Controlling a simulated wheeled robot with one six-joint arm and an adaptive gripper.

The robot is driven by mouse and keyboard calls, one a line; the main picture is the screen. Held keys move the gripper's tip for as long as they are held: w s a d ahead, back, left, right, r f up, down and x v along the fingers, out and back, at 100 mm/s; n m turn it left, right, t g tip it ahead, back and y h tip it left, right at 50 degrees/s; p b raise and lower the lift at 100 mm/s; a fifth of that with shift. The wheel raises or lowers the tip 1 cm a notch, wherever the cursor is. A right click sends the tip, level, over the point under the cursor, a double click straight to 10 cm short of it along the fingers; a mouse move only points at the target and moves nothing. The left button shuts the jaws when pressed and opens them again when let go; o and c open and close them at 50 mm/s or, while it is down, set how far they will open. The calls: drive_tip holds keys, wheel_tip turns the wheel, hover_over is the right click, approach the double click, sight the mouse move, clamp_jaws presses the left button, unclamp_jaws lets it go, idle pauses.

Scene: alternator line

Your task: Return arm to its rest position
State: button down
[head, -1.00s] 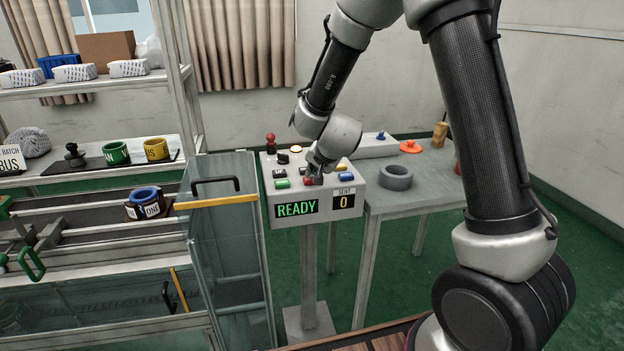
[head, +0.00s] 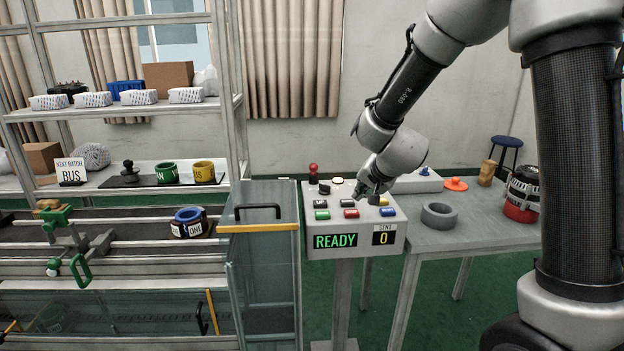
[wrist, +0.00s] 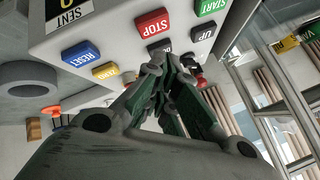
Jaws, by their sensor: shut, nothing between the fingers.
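My arm reaches from the right side of the head view over the control panel (head: 354,262). My gripper (head: 362,194) hovers just over the panel's buttons, near the red button (head: 351,213). In the wrist view my gripper (wrist: 160,68) has its green-padded fingers drawn together at the tips, with nothing held. The red STOP button (wrist: 152,22), blue RESET button (wrist: 81,52) and green START button (wrist: 211,6) show beyond the fingertips. The panel display reads READY, and its SENT counter shows 0. Whether the fingertips touch the panel cannot be told.
A grey table (head: 458,238) right of the panel bears a grey ring (head: 439,216) and an orange part (head: 456,184). A glass guard with a yellow edge (head: 258,228) stands left. Beyond it, a conveyor carries a blue-topped part (head: 189,222). Shelves stand behind.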

drive_tip(key=s+d+r+n+g, duration=0.1)
drive_tip(key=s+d+r+n, duration=0.1)
drive_tip(key=s+d+r, duration=0.45)
drive_tip(key=s+d+r+n+g, duration=0.1)
drive_tip(key=s+r+n, duration=0.25)
drive_tip(key=s, duration=0.65)
drive_tip(key=s+d+r+g+h, duration=0.1)
drive_tip(key=s+d, duration=0.3)
drive_tip(key=s, duration=0.4)
drive_tip(key=s+d+r+n+g, duration=0.1)
drive_tip(key=s+d, duration=0.3)
drive_tip(key=s, duration=0.5)
drive_tip(key=shift+s+r+h, duration=0.15)
drive_tip(key=shift+s+h, duration=0.05)
drive_tip(key=shift+h, duration=0.2)
